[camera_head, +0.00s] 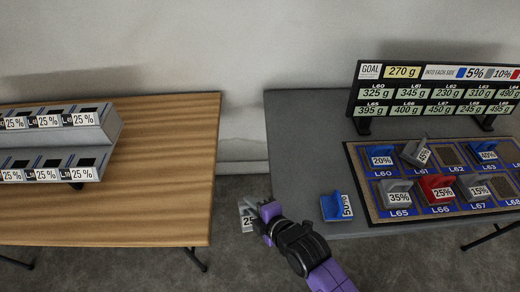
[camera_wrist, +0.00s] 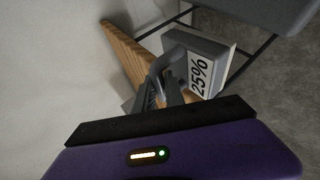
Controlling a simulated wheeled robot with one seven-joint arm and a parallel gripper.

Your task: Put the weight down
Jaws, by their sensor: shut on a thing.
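My gripper (camera_head: 258,214) is shut on a grey weight (camera_head: 245,217) whose label begins with 25. It holds the weight over the gap between the two tables, near the left edge of the grey table. In the wrist view, the fingers (camera_wrist: 165,88) grip the grey weight (camera_wrist: 208,46) by its handle, and the label reads 25%. The weight is clear of both table tops in the head view. Part of it is hidden behind my gripper.
The wooden table (camera_head: 170,170) at left bears a grey rack (camera_head: 105,125) with several 25% labels. The grey table (camera_head: 300,130) bears a labelled mat (camera_head: 365,200) with several weights, a goal board (camera_head: 405,72) and a blue 50% weight (camera_head: 332,208) outside the mat. Slot L62 (camera_head: 450,155) looks empty.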

